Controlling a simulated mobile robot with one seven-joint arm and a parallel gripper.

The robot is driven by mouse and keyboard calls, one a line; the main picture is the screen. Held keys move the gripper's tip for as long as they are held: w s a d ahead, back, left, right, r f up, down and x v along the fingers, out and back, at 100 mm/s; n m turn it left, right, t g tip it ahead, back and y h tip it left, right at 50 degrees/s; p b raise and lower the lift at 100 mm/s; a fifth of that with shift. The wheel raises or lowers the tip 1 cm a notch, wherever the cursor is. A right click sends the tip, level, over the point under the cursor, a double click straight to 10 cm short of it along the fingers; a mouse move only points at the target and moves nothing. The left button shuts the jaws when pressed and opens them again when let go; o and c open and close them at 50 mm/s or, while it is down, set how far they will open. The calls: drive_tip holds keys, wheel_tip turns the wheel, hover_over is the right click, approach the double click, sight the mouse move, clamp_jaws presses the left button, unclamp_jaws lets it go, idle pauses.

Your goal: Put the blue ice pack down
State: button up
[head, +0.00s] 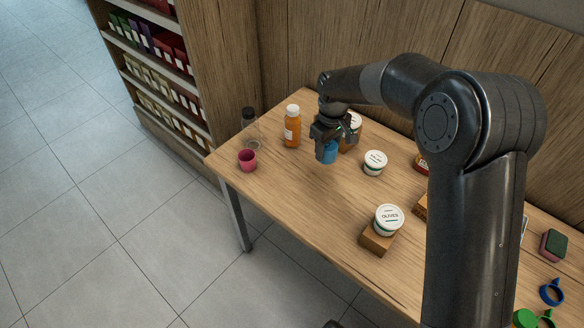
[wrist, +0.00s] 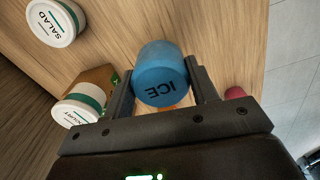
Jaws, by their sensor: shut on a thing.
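The blue ice pack (wrist: 160,72), marked ICE, is between the two fingers of my gripper (wrist: 163,88) in the wrist view. My gripper (head: 328,135) is shut on it. In the head view the ice pack (head: 327,152) hangs below the fingers, over the far left part of the wooden table (head: 290,210). I cannot tell whether its underside touches the table.
Near the ice pack stand an orange bottle (head: 292,127), a clear bottle with a dark cap (head: 249,124), a pink cup (head: 247,160) and a white-lidded tub (head: 375,162). An OLIVES tub (head: 388,219) sits on a wooden block (head: 377,241). The table's front left is clear.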

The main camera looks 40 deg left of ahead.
drive_tip(key=s+a+f, duration=0.1)
drive_tip(key=a+f, duration=0.1)
drive_tip(key=a, duration=0.1)
drive_tip(key=s+a+f, duration=0.1)
drive_tip(key=a+f, duration=0.1)
drive_tip(key=a, duration=0.1)
drive_tip(key=s+a+f, duration=0.2)
drive_tip(key=a, duration=0.1)
drive_tip(key=shift+a+f, duration=0.2)
drive_tip(key=shift+a, duration=0.2)
drive_tip(key=shift+f, duration=2.05)
drive_tip(key=o, duration=1)
drive_tip(key=shift+f, duration=0.1)
drive_tip(key=shift+o, duration=0.2)
wheel_tip(320, 180, up, 12)
drive_tip(key=shift+s+r, duration=0.1)
drive_tip(key=shift+r, duration=0.1)
